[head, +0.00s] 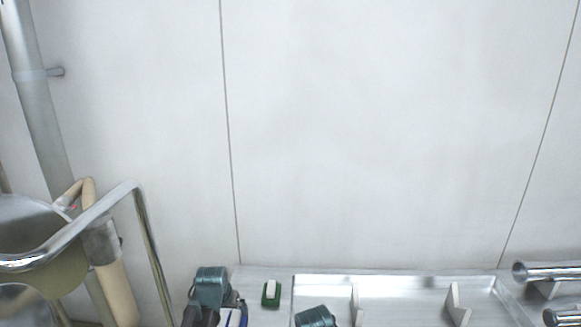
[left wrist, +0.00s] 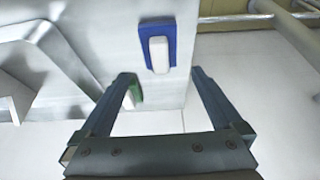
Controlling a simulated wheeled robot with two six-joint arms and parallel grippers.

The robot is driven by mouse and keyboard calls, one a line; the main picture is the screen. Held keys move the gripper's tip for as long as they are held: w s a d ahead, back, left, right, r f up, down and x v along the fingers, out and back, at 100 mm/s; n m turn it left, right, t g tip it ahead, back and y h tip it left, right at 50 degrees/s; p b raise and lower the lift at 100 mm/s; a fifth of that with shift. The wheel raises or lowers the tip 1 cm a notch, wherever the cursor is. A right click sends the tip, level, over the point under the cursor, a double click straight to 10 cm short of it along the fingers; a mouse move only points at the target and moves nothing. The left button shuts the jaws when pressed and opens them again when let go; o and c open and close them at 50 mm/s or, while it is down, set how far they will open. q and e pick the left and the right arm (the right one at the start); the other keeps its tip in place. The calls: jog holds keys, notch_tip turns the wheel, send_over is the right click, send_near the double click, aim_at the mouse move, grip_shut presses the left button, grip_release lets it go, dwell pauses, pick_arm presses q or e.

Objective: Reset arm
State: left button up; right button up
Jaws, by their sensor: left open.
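My left gripper (left wrist: 163,82) is open in the left wrist view, with nothing between its two fingers. In the head view my left gripper (head: 212,295) is at the bottom edge, over the left end of the metal worktop, and its fingers are hard to make out. A blue piece with a white block on it (left wrist: 157,46) lies beyond the fingertips, and a green piece (left wrist: 136,89) shows partly behind the left finger.
A shallow metal tray (head: 400,281) with upright white dividers (head: 456,303) fills the worktop to the right. The green piece with a white top (head: 271,293) lies left of it. Metal cylinders (head: 548,271) are at the far right. Pipes and a metal vessel (head: 40,255) stand at left.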

aim_at(234, 319)
pick_arm(q)
jog(key=b+x, duration=0.8)
jog(key=x, duration=0.1)
jog(key=shift+w+f, duration=0.1)
jog(key=shift+f, duration=0.3)
pick_arm(e)
notch_tip(234, 319, down, 9)
pick_arm(q)
jog(key=shift+r, duration=0.15)
pick_arm(e)
jog(key=shift+r, duration=0.1)
